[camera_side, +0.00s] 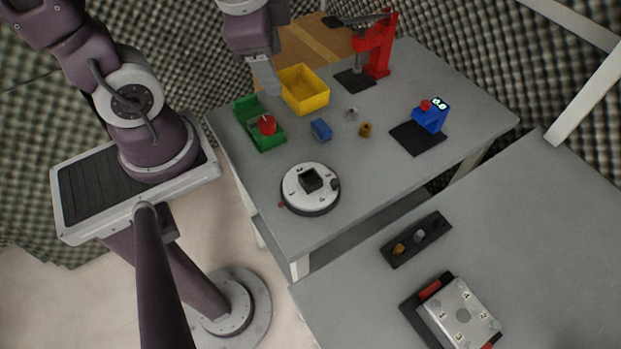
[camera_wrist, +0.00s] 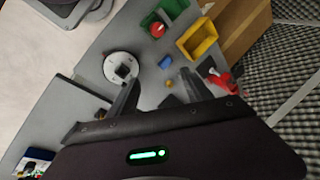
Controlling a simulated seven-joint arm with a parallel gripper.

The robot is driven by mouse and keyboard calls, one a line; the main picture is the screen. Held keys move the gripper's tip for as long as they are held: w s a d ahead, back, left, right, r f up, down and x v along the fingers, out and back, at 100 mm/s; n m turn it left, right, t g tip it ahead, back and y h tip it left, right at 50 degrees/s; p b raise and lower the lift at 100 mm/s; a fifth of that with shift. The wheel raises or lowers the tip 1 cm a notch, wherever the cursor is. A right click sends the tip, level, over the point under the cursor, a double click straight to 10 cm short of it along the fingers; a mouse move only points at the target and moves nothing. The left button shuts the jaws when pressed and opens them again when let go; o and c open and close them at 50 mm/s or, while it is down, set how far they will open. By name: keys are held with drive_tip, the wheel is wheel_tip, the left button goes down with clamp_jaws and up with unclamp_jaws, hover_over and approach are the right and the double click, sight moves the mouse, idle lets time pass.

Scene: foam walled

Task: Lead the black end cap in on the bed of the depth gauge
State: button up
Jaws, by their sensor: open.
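The depth gauge appears to be the blue device (camera_side: 432,117) with a lit display and a red knob. I cannot tell whether this is the black end cap or a holder. My gripper (camera_side: 270,92) is open and empty, high near the yellow bin; its fingers also show in the wrist view (camera_wrist: 158,78).
A green tray (camera_side: 245,107) with a red part, a yellow bin (camera_side: 305,98), a blue block (camera_side: 321,130), a brass piece (camera_side: 366,130) and a grey piece (camera_side: 351,114) stand nearby. A red press (camera_side: 378,48) is behind. A black rack (camera_side: 397,259) and a numbered box (camera_side: 460,313) are on the front table.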

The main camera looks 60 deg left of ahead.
wheel_tip(320, 180, down, 8)
drive_tip(key=w+d+m+g, duration=0.2)
drive_tip(key=w+d+m, duration=0.1)
drive_tip(key=m, duration=0.4)
drive_tip(key=m+g+h, duration=0.1)
drive_tip(key=m+h, duration=0.2)
drive_tip(key=m, duration=0.2)
hover_over(311, 181)
drive_tip(key=f, duration=0.8)
drive_tip(key=shift+s+d, duration=0.3)
drive_tip(key=shift+s, duration=0.1)
drive_tip(key=f, duration=0.5)
drive_tip(key=shift+w+a+f, duration=0.3)
drive_tip(key=shift+w+f, duration=0.05)
drive_tip(key=shift+f, duration=0.05)
clamp_jaws()
drive_tip(key=shift+r, duration=0.15)
